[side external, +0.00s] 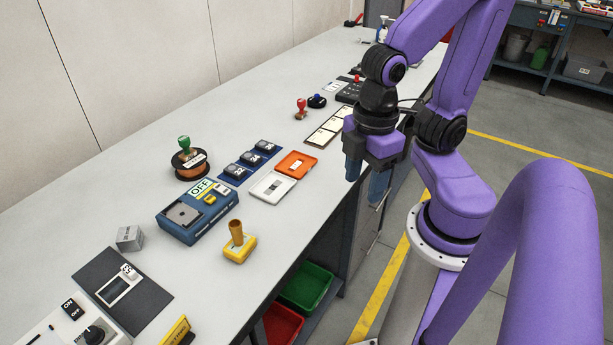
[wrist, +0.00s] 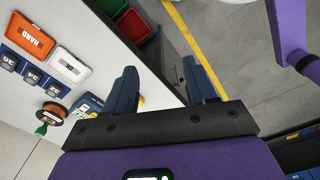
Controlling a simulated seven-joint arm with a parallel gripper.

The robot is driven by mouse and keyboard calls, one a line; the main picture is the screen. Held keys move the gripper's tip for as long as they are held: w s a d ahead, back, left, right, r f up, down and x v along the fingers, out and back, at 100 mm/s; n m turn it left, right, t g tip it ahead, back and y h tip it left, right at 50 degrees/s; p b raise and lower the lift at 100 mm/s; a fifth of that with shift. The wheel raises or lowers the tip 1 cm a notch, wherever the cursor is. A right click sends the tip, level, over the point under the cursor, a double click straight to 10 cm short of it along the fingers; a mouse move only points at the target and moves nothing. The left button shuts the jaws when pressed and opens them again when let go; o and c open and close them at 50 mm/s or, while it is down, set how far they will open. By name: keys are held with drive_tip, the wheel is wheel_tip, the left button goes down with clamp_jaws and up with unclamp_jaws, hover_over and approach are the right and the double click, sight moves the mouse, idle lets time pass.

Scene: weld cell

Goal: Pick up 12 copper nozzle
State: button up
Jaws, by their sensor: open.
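My gripper (side external: 366,180) is open and empty, hanging over the front edge of the bench, right of the orange and white trays. In the wrist view its two blue fingers (wrist: 160,75) are apart, with the bench side and floor between them. No part that I can read as a 12 copper nozzle shows. A copper-brown upright cylinder (side external: 236,232) stands on a yellow base (side external: 240,250) near the bench's front edge, well left of my gripper. I cannot read a number on it.
A blue box marked OFF (side external: 195,212), a copper-coloured spool with a green knob (side external: 190,163), numbered dark blocks (side external: 248,160), an orange tray (side external: 297,163) and a white tray (side external: 272,187) stand on the bench. Green (side external: 306,287) and red bins sit below its edge.

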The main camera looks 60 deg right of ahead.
drive_tip(key=w+d+f+n+h, duration=0.2)
drive_tip(key=w+d+f+h, duration=0.1)
drive_tip(key=d, duration=0.5)
drive_tip(key=w+d+f+n+h, duration=0.2)
drive_tip(key=w+d+f+h, duration=0.2)
drive_tip(key=d, duration=0.5)
drive_tip(key=w+d+f+n+h, duration=0.1)
drive_tip(key=w+d+f+h, duration=0.3)
drive_tip(key=w+d+h, duration=0.2)
drive_tip(key=shift+w+d+f+n+h, duration=0.1)
drive_tip(key=shift+w+d+n+h, duration=0.15)
drive_tip(key=shift+d, duration=0.45)
drive_tip(key=shift+w+d+f+n+h, duration=0.15)
drive_tip(key=shift+d+h, duration=0.1)
drive_tip(key=shift+d, duration=0.4)
drive_tip(key=x, duration=1.1)
drive_tip(key=shift+w+d+f, duration=0.1)
drive_tip(key=shift+w+d, duration=0.05)
drive_tip(key=shift+d, duration=0.2)
drive_tip(key=shift+x, duration=2.65)
drive_tip(key=shift+w+f, duration=0.15)
drive_tip(key=shift+f, duration=0.05)
drive_tip(key=shift+a, duration=0.1)
drive_tip(key=c, duration=1.1)
